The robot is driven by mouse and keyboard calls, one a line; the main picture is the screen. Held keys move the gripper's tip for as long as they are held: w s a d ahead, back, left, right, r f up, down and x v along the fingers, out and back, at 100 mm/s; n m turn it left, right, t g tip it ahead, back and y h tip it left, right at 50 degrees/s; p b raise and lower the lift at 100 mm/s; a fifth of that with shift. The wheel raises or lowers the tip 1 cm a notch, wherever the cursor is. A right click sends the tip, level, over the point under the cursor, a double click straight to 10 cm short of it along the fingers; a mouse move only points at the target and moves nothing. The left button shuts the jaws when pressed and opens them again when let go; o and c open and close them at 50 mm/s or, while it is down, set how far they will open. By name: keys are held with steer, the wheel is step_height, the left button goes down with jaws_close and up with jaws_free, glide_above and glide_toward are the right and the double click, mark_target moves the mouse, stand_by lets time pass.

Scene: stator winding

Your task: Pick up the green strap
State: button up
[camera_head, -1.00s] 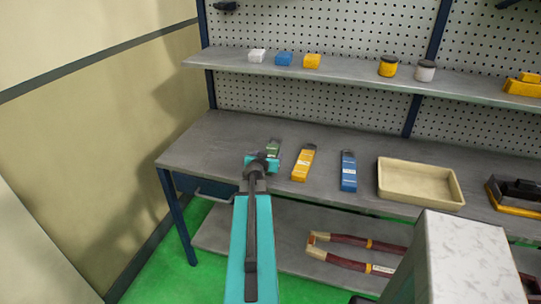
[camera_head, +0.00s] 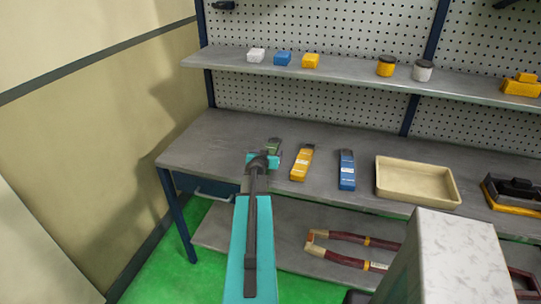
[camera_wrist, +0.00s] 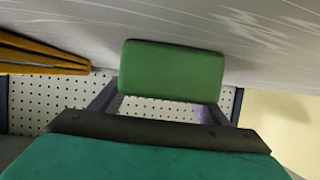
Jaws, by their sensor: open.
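The green strap (camera_head: 274,145) lies on the workbench, left of the yellow and blue straps. My gripper and wrist (camera_head: 262,159) partly cover it in the head view. In the wrist view the green strap (camera_wrist: 172,72) shows as a flat green block just ahead of my gripper (camera_wrist: 159,105). The fingers are apart, one near each lower side of the strap. I cannot tell whether they touch it. Nothing is gripped.
A yellow strap (camera_head: 302,162) and a blue strap (camera_head: 346,170) lie to the right, then a beige tray (camera_head: 450,188). The yellow one shows at the left in the wrist view (camera_wrist: 40,55). A shelf (camera_head: 360,79) with small boxes and jars runs above the bench.

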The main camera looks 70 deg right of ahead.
steer(key=shift+c, duration=0.5)
steer(key=c, duration=1.3)
steer(key=shift+r, duration=0.15)
